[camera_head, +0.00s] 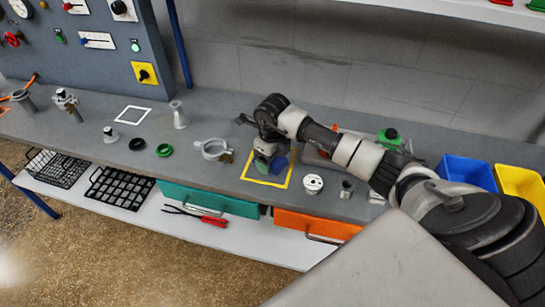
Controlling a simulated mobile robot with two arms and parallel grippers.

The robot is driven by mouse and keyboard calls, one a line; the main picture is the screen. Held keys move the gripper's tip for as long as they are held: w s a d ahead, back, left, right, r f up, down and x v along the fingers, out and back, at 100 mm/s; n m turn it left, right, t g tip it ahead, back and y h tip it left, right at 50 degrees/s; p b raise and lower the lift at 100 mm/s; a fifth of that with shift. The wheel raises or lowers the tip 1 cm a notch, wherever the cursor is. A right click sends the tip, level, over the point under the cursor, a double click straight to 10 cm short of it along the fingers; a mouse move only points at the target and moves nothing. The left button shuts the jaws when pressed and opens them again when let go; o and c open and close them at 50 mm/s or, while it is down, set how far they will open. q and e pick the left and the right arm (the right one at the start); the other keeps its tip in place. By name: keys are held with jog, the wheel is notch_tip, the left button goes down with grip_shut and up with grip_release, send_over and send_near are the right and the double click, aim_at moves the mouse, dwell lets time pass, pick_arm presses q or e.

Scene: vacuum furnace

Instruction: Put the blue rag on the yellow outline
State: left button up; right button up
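The yellow outline (286,184) is a square marked on the grey bench, near the front edge and right of the middle of the bench. The blue rag (279,165) shows at the right side of my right gripper (268,168), inside the outline as seen from here. My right gripper points down over the outline and covers part of the rag. I cannot tell whether its fingers are shut on the rag, or whether the rag touches the bench. My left gripper is not in view.
A ring clamp (214,150) stands left of the outline and a white round fitting (313,184) right of it. Blue (466,171) and yellow (522,184) bins sit at the right. A white outline (133,115) lies empty at the left. A control panel (95,45) stands behind.

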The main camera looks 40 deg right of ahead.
jog(key=shift+o, duration=0.8)
jog(key=shift+r, duration=0.1)
jog(key=shift+r, duration=0.2)
pick_arm(q)
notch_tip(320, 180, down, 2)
jog(key=shift+b, duration=1)
pick_arm(e)
notch_tip(320, 180, up, 12)
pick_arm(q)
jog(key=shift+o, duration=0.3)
pick_arm(e)
jog(key=shift+f, duration=0.15)
